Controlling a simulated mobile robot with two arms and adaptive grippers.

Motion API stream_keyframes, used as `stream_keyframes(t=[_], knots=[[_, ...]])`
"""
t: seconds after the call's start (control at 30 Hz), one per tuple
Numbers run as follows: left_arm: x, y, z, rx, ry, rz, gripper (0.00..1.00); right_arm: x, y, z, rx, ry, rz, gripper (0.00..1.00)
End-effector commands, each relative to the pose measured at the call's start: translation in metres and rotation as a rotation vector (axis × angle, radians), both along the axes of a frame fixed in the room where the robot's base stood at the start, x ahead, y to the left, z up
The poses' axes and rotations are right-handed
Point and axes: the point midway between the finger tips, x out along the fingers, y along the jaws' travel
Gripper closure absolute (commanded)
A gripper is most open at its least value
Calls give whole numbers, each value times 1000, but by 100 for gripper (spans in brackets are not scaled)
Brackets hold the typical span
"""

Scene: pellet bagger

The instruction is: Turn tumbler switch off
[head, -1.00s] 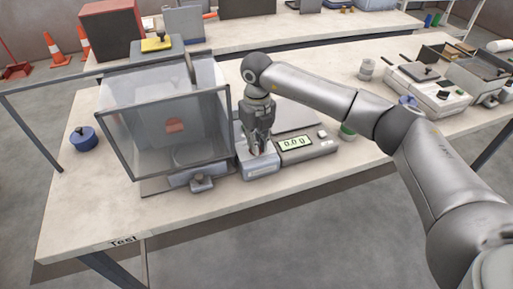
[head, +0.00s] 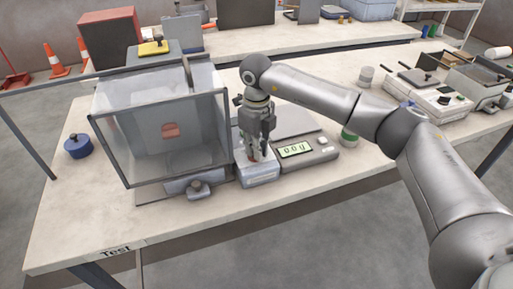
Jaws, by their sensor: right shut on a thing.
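The grey switch box (head: 258,180) stands on the table between the clear-walled tumbler (head: 140,160) and the scale. My right gripper (head: 256,157) points down over the top of the box. It is shut on the small switch part on the box's top, which the fingers mostly hide. A bit of red shows between the fingers. I cannot tell which way the switch is set. My left gripper is out of view.
A scale (head: 307,152) with a lit display stands just right of the box. A grey knob (head: 197,189) sits at the tumbler's front. A blue lidded pot (head: 78,146) stands at the left and a green-based container (head: 349,136) at the right. The front table strip is clear.

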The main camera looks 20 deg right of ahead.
Motion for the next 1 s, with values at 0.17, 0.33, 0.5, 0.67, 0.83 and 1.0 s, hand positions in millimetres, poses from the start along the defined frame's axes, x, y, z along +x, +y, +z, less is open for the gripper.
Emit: stream_keyframes(t=[0.17,0.33,0.5,0.67,0.83,1.0], knots=[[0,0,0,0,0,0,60,1,0,1,1,-4,0,88],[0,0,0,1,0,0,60,1,0,1,1,-3,-1,68],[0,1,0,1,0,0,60,0,0,0,1,-1,-1,68],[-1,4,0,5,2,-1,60,0,0,2,1,-2,-1,68],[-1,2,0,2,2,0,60,1,0,23,1,-5,-1,68],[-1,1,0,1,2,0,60,1,0,59,0,-6,0,68]])
